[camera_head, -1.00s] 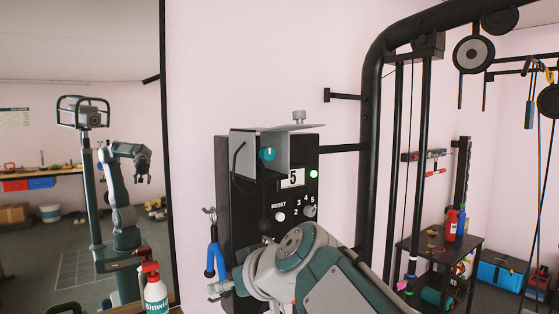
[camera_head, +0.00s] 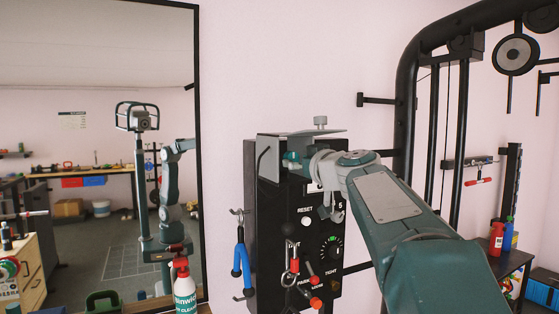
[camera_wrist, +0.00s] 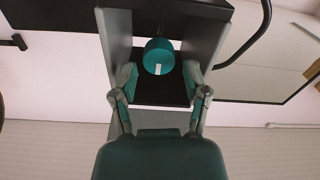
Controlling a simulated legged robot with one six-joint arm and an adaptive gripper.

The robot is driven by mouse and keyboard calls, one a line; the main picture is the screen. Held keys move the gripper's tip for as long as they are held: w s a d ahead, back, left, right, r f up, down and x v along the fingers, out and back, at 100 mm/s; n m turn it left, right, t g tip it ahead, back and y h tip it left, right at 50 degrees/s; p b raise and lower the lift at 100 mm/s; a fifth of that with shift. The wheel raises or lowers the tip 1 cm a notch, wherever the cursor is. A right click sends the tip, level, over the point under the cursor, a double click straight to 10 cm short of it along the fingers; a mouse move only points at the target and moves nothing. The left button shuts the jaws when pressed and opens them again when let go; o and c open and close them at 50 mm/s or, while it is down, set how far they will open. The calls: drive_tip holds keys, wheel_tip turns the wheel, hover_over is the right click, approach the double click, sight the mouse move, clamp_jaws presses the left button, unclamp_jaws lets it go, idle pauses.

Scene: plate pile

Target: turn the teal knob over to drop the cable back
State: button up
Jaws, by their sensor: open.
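The teal knob (camera_wrist: 158,57) is round with a white mark and sits between the two side plates of a grey metal bracket (camera_wrist: 116,38). My gripper (camera_wrist: 160,78) is open, with one finger on each side just short of the knob; I see no clear contact. In the head view my gripper (camera_head: 304,164) is at the bracket under its top plate, and I cannot tell knob from fingertip there.
The black control box (camera_head: 265,255) carries a white reset button (camera_head: 306,222), a dial (camera_head: 331,247) and red-tipped levers (camera_head: 313,277). A blue-handled tool (camera_head: 241,262) hangs at its left. A spray bottle (camera_head: 184,287) stands by the mirror (camera_head: 100,55). A black frame (camera_head: 403,110) rises at right.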

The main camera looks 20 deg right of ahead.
sight(292, 159)
drive_tip(key=w, duration=0.3)
drive_tip(key=shift+w+d, duration=0.1)
drive_tip(key=shift+w, duration=0.1)
drive_tip(key=shift+a, duration=0.2)
drive_tip(key=shift+c, duration=0.3)
clamp_jaws()
